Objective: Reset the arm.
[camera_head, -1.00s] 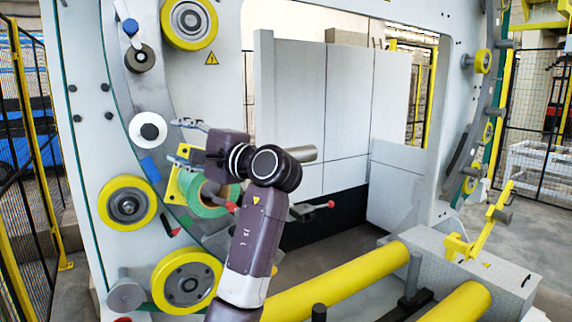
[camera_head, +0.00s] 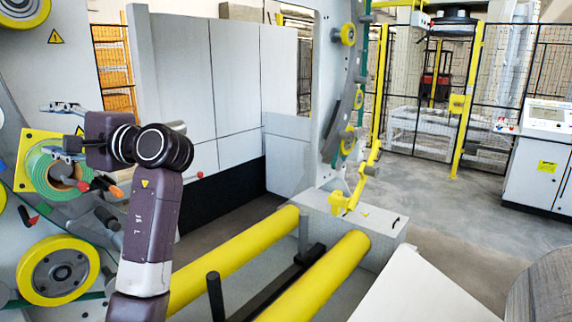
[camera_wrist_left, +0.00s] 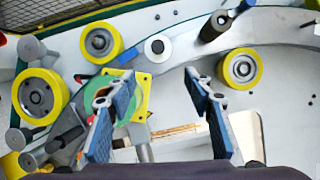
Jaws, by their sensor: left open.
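My left arm rises from the bottom of the head view, its dark wrist in front of the wrapping machine. My left gripper (camera_head: 62,130) is open and empty, its fingers pointing left toward the machine. A green-rimmed wrapping roll (camera_head: 45,172) on a yellow plate (camera_head: 25,152) sits on the machine ring, just below and behind the fingers in that view. In the left wrist view the two blue-padded fingers of the gripper (camera_wrist_left: 160,108) stand wide apart with nothing between them. The roll (camera_wrist_left: 98,92) shows partly behind the left finger there. My right gripper is not in view.
Yellow-rimmed wheels (camera_head: 60,270) line the machine ring. Two yellow rollers (camera_head: 235,258) lie low to the right of my arm. A yellow bracket (camera_head: 345,200) stands on a grey block behind them. A control console (camera_head: 540,150) and open floor (camera_head: 460,215) are at right.

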